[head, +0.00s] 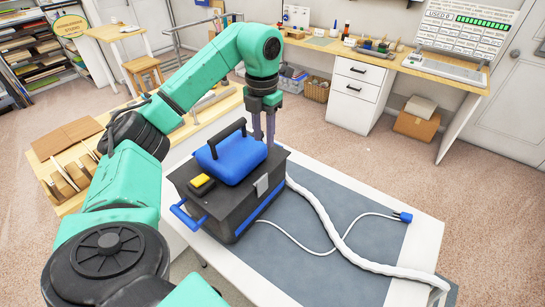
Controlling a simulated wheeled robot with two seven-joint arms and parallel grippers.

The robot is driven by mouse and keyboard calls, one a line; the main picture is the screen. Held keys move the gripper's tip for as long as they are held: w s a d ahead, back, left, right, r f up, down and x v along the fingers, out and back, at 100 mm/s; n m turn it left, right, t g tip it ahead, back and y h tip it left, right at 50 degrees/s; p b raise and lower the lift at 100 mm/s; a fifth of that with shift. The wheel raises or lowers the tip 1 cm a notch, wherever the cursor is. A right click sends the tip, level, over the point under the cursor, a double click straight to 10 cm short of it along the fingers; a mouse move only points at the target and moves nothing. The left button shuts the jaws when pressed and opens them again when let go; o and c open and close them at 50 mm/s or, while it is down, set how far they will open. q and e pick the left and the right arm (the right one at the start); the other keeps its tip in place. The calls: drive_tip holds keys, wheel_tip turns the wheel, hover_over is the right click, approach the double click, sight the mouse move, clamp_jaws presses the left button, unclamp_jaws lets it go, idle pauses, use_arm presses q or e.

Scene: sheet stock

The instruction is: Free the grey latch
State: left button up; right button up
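A dark grey box-shaped machine (225,212) stands on the table, with a blue top part (230,160) that carries a black handle (227,136). The grey latch (261,187) is a small light-grey plate on the box's right-facing side, near its upper edge. It seems to lie flat against the wall; whether it is fastened is too small to tell. My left gripper (264,138) points down at the box's far edge, behind the blue part and away from this latch. Its two fingers show a gap with nothing visible between them. My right gripper is not in view.
A yellow switch (201,182) and a blue side handle (184,217) are on the box. A white hose (330,226) and a cord with a blue plug (404,217) lie across the grey mat (290,262). The mat's middle is mostly clear.

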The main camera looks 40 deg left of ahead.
sight(262, 178)
use_arm(q)
drive_tip(key=f, duration=0.4)
drive_tip(key=s+f, duration=0.1)
drive_tip(key=f, duration=0.7)
drive_tip(key=shift+s+f, duration=0.15)
drive_tip(key=shift+f, duration=0.2)
drive_tip(key=shift+s+f, duration=0.15)
drive_tip(key=shift+f, duration=0.05)
drive_tip(key=shift+s, duration=0.15)
clamp_jaws()
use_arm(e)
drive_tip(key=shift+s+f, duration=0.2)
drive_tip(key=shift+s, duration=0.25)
